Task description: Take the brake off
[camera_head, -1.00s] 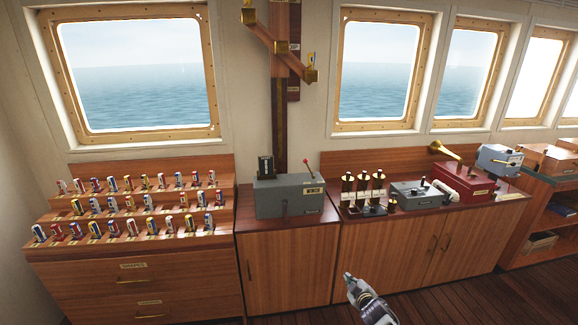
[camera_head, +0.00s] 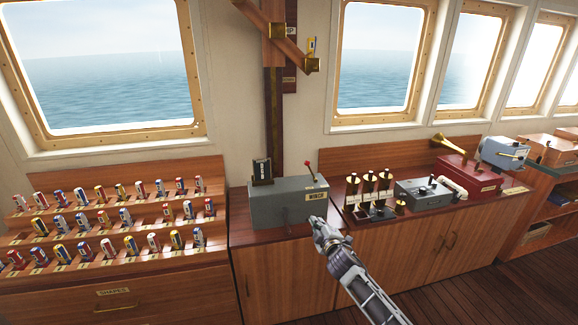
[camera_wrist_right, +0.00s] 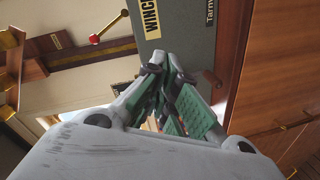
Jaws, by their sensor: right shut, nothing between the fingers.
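The grey winch box (camera_head: 275,206) stands on the wooden cabinet top, with a "WINCH" label on its front. A lever with a red knob (camera_head: 307,163) rises from its right end; the knob also shows in the wrist view (camera_wrist_right: 94,38). Which lever is the brake I cannot tell. My right gripper (camera_head: 315,220) is shut and empty, just in front of the box's lower right front. In the wrist view its fingertips (camera_wrist_right: 158,66) meet just before the box (camera_wrist_right: 190,45). My left gripper is not in view.
A red box (camera_head: 468,178) is beyond. A slanted wooden arm (camera_head: 275,35) hangs on the wall post above.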

